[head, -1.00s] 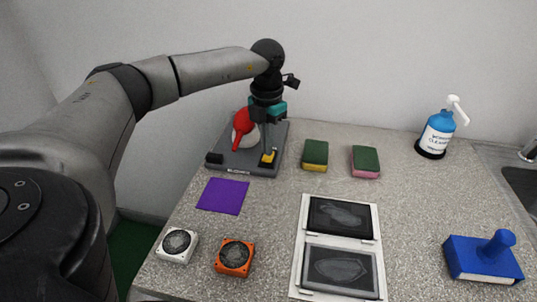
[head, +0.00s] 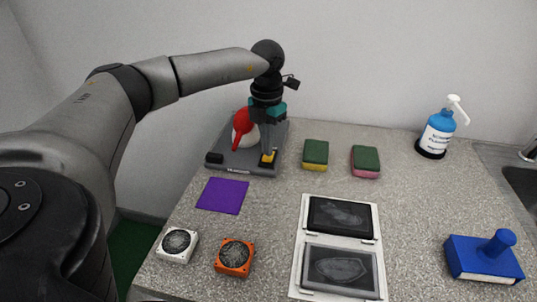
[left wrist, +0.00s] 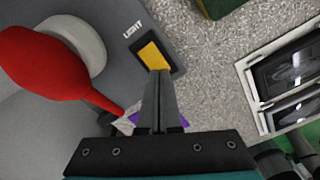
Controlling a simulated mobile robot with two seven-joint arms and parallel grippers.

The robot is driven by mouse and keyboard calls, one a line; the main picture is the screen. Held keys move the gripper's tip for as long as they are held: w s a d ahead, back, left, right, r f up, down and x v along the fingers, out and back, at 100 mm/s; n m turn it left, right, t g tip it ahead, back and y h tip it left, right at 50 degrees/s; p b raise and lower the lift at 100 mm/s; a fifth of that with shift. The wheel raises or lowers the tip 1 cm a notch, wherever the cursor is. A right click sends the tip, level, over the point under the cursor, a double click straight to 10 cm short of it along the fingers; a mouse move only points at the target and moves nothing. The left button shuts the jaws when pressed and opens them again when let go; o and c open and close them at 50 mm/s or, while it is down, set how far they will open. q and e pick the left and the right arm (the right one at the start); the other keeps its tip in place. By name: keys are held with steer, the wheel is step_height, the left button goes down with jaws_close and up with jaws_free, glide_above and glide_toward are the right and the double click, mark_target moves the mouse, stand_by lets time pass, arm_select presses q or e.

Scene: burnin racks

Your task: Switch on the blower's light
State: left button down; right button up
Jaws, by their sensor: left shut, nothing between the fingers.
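My left gripper (head: 268,149) is shut and empty, pointing down over the switch. Its fingertips (left wrist: 160,73) overlap the switch's near end in the wrist view; I cannot tell whether they press it. My right gripper is out of view.
A purple cloth (head: 222,195), a white fan (head: 176,245) and an orange fan (head: 234,257) lie in front of the blower. Two sponges (head: 315,154) (head: 365,161) stand to its right. A white double frame (head: 298,262), blue block (head: 468,257) and cleaner bottle (head: 437,134) are farther right.

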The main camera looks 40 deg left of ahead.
mark_target(267, 158)
arm_select(q)
steer(key=shift+f, duration=0.4)
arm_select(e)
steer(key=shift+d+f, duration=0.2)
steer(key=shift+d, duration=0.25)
arm_select(q)
steer(key=shift+f+b, duration=0.35)
steer(key=shift+f, duration=0.05)
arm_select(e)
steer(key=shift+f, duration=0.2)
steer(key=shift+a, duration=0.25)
arm_select(q)
steer(key=shift+r, duration=0.15)
steer(key=shift+r+p, duration=0.7)
steer(key=shift+p, duration=0.15)
step_height(267, 158, up, 4)
steer(key=p, duration=0.3)
steer(key=shift+p, duration=0.35)
steer(key=shift+r+p, duration=0.7)
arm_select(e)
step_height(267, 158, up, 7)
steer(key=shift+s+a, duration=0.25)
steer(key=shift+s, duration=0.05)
arm_select(q)
steer(key=shift+r, duration=0.1)
